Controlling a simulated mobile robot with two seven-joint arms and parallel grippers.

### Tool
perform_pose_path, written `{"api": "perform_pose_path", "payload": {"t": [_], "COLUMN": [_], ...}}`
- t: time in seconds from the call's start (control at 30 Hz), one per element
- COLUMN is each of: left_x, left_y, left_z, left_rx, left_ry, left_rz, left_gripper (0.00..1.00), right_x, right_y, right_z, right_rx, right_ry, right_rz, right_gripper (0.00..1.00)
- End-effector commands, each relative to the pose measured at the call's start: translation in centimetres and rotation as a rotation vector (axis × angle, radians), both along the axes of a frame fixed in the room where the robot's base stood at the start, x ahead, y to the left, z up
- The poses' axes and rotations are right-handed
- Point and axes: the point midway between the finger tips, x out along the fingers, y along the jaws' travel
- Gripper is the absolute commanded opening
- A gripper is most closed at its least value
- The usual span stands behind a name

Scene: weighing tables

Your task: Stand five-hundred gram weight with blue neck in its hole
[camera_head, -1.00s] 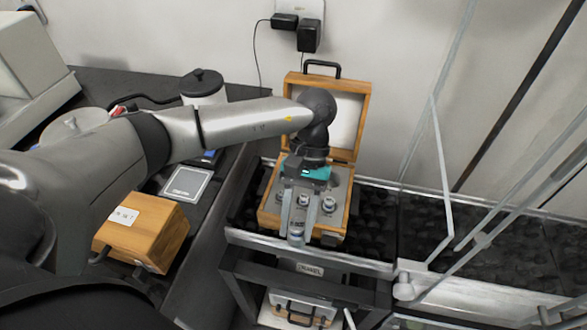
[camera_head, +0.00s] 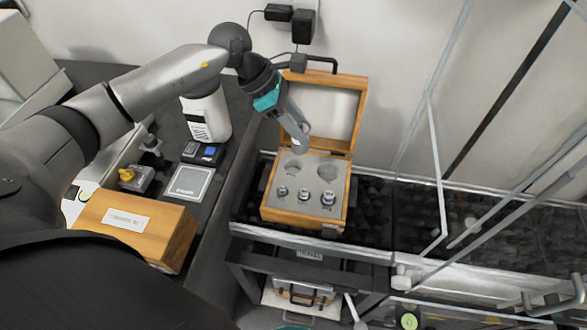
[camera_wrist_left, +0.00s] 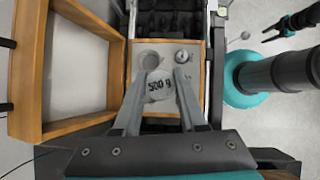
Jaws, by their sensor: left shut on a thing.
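My left gripper (camera_head: 298,138) is shut on a silver weight (camera_head: 300,143). It holds the weight, tilted, above the back of an open wooden case (camera_head: 264,212). In the left wrist view the weight (camera_wrist_left: 160,86) is marked "500 g" and sits between the fingertips; I cannot make out a blue neck. The case's grey insert (camera_head: 305,182) has two large empty round holes at the back, a left hole (camera_head: 294,166) and a right hole (camera_head: 327,171). Smaller weights stand in the front row, such as the right one (camera_head: 328,198). A dark-and-teal shape (camera_wrist_left: 285,27) may be my right gripper.
The case lid (camera_head: 352,112) stands open behind the insert. Left of it are a flat balance pan (camera_head: 190,182), a white bottle-like device (camera_head: 207,115) and a closed wooden box (camera_head: 130,228). Metal bars (camera_head: 436,150) rise on the right.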

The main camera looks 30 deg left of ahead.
Motion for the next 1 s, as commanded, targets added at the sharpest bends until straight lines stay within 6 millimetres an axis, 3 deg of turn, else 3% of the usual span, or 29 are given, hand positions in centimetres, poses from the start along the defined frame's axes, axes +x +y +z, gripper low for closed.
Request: {"api": "perform_pose_path", "payload": {"t": [0.3,0.57,0.67,1.0], "left_x": [2.6,3.5,3.5,3.5], "left_y": [2.3,3.2,3.2,3.2], "left_z": [3.8,4.7,3.5,-5.2], "left_rx": [-0.003,-0.004,-0.004,-0.005], "left_ry": [-0.006,-0.002,0.003,0.004], "left_rz": [0.346,0.466,0.477,0.477], "left_gripper": [0.0,0.0,0.0,0.0], "right_x": [0.2,0.3,0.3,0.2], "right_y": [1.3,1.2,1.1,0.7], "right_z": [1.3,1.6,1.4,0.3], "right_rx": [0.017,0.017,0.015,0.009], "right_ry": [-0.005,-0.005,-0.005,-0.004], "right_rz": [-0.003,-0.002,-0.002,0.0], "right_gripper": [0.5,0.5,0.5,0.5]}}
